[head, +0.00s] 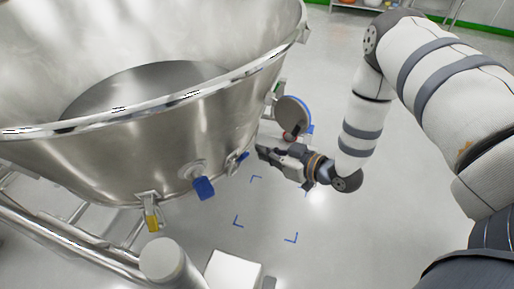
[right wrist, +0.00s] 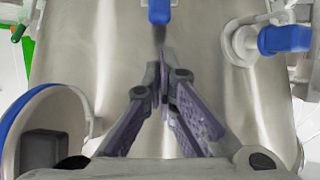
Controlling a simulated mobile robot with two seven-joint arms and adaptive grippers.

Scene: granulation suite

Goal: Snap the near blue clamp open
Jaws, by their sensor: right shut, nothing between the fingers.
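Two blue clamps show on the side of the big steel bowl (head: 130,150) in the head view. The one nearer the camera (head: 203,187) hangs as a blue tab below a round fitting. The other blue clamp (head: 241,158) lies farther right, close to my right gripper (head: 264,153). My right gripper is shut and empty, its fingers pointing left toward the bowl wall. In the right wrist view, the shut fingertips (right wrist: 161,78) sit just below a blue tab (right wrist: 159,12), apart from it in the picture. Another blue handle (right wrist: 285,39) on a round fitting is at the right. My left gripper is out of view.
A yellow clamp (head: 152,216) is on the bowl's lower rim at left. A round disc (head: 294,114) stands out from the bowl above my right gripper. Steel pipes (head: 65,240) run at lower left. Floor with blue corner marks is clear below the gripper.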

